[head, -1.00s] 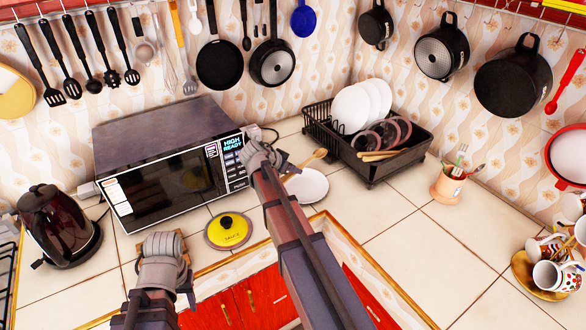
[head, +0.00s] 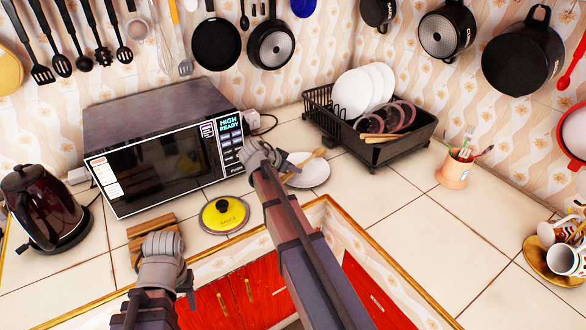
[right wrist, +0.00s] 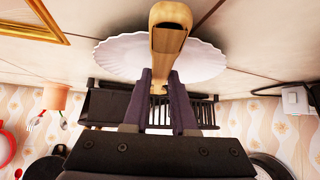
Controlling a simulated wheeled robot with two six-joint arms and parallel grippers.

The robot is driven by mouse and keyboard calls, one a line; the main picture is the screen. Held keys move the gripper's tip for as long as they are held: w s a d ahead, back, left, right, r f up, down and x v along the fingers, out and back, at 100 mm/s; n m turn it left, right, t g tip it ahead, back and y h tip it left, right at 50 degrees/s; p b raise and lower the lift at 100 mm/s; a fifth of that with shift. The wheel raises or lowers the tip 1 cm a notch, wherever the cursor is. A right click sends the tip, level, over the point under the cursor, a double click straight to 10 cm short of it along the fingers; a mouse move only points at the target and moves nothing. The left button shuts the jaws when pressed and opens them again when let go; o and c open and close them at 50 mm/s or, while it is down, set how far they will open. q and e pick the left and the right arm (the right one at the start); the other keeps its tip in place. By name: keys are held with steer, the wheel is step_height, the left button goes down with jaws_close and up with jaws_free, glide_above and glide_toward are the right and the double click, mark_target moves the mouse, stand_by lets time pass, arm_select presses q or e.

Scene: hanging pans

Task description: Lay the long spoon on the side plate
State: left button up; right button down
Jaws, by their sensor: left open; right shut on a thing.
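The long wooden spoon (head: 308,159) is in my right gripper (head: 284,167), which is shut on its handle. The spoon also shows large in the right wrist view (right wrist: 170,28), between the dark fingers (right wrist: 166,95). The white side plate (head: 315,177) lies on the counter right of the microwave; its fluted rim shows in the right wrist view (right wrist: 108,58). The spoon overlaps the plate in both views; I cannot tell whether they touch. My left gripper (head: 165,262) is open at the lower left, near a wooden board (head: 150,228); its fingertips are mostly hidden.
The microwave (head: 165,160) stands left of the plate and a black dish rack (head: 375,150) with plates behind it on the right. A yellow lid (head: 224,214) lies in front of the microwave. A utensil cup (head: 455,172) stands right. The counter between is clear.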

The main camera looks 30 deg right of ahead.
steer(key=c, duration=0.6)
jaws_free()
steer(key=shift+c, duration=0.2)
steer(key=p+v, duration=0.5)
steer(key=v, duration=0.3)
steer(key=shift+f, duration=0.1)
